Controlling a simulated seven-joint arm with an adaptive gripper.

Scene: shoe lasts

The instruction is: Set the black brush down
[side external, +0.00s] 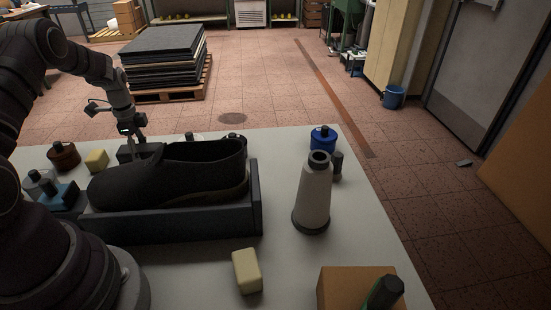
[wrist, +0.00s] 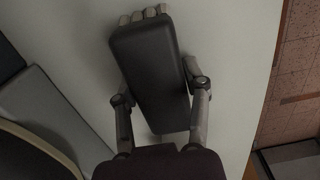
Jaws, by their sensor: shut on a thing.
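The black brush (wrist: 150,75) fills the middle of the wrist view, a long dark block with pale bristle tufts at its far end. My gripper (wrist: 156,82) is shut on it, one finger along each long side. In the side view, my gripper (side external: 135,136) is behind the black shoe, and part of the brush (side external: 126,153) shows there as a dark block low over the table (side external: 290,152). The shoe hides its lower part, so I cannot tell whether it touches the table.
The black shoe (side external: 175,178) lies in a dark tray (side external: 190,224). A brown jar (side external: 64,157) and a cream block (side external: 96,160) stand left of the brush. A grey cone (side external: 314,195) stands right of the tray. The wrist view shows bare table (wrist: 225,60) right of the brush.

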